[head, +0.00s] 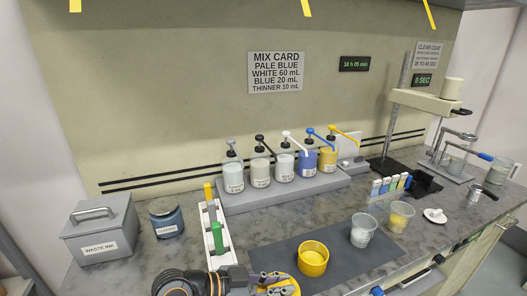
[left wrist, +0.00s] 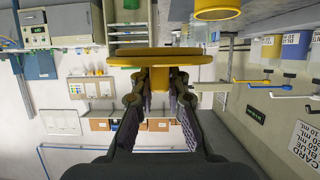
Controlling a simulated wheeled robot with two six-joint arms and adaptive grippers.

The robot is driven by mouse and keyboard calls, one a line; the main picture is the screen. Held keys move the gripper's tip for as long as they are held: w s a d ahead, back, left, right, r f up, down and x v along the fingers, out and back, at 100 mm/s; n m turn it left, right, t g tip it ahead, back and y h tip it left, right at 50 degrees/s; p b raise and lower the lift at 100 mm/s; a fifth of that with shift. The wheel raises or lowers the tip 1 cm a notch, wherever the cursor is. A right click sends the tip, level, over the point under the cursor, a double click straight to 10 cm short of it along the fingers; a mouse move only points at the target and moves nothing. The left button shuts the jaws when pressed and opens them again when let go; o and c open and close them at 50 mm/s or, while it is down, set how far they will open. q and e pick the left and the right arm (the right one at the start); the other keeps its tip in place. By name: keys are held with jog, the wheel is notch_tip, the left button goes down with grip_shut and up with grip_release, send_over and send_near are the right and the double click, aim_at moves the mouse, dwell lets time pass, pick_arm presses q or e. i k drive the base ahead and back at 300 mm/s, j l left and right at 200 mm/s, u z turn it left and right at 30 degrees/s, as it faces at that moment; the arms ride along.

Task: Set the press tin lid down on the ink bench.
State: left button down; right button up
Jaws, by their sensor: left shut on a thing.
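The press tin lid (head: 294,284) is a yellow disc at the bottom middle of the head view, partly hidden by my left gripper (head: 274,282). In the left wrist view the lid (left wrist: 150,57) shows edge-on, across the ends of the fingers (left wrist: 160,85). My left gripper is shut on its yellow knob. The open yellow tin (head: 313,259) stands on a dark mat to the right of and beyond the lid; it shows in part in the wrist view (left wrist: 218,10). The ink bench (head: 130,272) has a grey mottled top. My right gripper is not in view.
The dark mat (head: 277,246) has bare room around the tin. A white rack (head: 208,234) with a green piece stands left of it. Two clear beakers (head: 361,232) stand right. Pump bottles (head: 284,167) line the back; a waste ink box (head: 98,232) is far left.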

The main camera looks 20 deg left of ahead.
aim_at(143, 276)
jog(key=u, duration=1.3)
jog(key=i+l+u, duration=0.2)
jog(key=l, duration=0.15)
jog(key=l+u, duration=0.2)
jog(key=l, duration=0.2)
jog(key=i+l+u, duration=0.15)
jog(key=l, duration=0.25)
jog(key=k+j, duration=0.05)
